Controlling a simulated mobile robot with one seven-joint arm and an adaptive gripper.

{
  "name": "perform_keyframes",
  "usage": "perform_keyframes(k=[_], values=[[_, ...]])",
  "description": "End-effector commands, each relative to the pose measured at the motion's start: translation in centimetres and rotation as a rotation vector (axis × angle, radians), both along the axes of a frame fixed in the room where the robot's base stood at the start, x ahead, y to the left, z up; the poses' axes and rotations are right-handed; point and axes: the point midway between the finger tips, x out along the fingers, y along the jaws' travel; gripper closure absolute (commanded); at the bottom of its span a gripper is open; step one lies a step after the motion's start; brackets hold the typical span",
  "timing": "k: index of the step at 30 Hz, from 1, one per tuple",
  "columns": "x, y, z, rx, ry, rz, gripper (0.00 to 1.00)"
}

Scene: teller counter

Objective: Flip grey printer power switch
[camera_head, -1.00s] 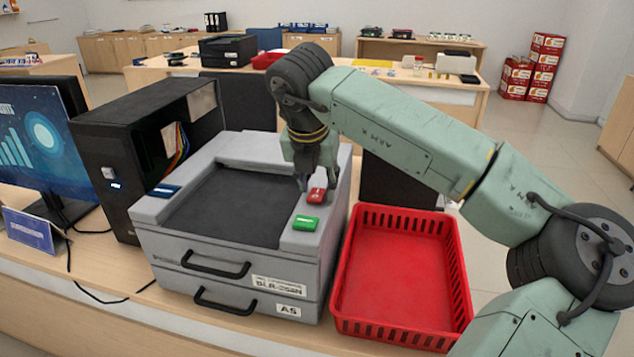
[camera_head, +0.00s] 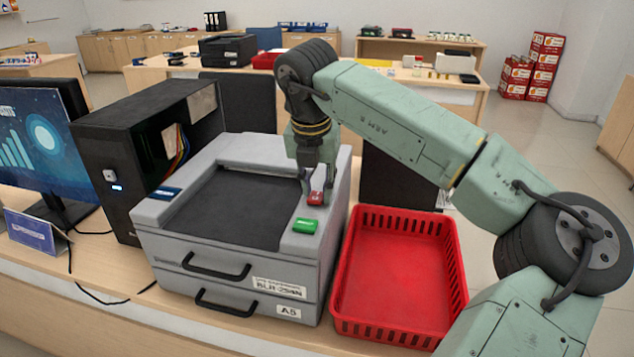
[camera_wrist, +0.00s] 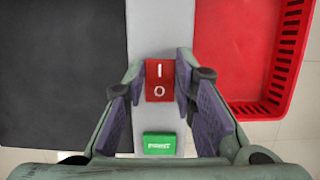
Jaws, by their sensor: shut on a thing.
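The grey printer (camera_head: 240,262) stands on the counter with a dark top panel. Its red power switch (camera_head: 316,199) sits on the right strip of the top. In the wrist view the switch (camera_wrist: 159,81) shows white I and O marks, I farther and O nearer. My gripper (camera_head: 316,190) points down onto the switch from above. In the wrist view its two fingers stand on the left and right of the switch, shut on its sides. A green button (camera_head: 304,226) is on the same strip, nearer the front; it also shows in the wrist view (camera_wrist: 159,143).
An empty red basket (camera_head: 447,318) stands right of the printer. A black computer tower (camera_head: 120,215) and a monitor (camera_head: 40,145) stand to the left. A blue label (camera_head: 164,193) is on the printer's left strip.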

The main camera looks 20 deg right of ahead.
Motion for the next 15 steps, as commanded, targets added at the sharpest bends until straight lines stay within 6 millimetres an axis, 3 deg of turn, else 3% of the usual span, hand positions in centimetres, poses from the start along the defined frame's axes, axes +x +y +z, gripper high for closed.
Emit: perform_keyframes(k=[4, 5, 13, 15], values=[[0.01, 0.01, 0.02, 0.0, -0.002, -0.001, 1.0], [0.01, 0.01, 0.02, 0.0, -0.002, -0.001, 0.73], [0.0, 0.0, 0.02, 0.0, -0.002, -0.001, 0.55], [0.0, 0.0, 0.02, 0.0, -0.002, -0.001, 0.55]])
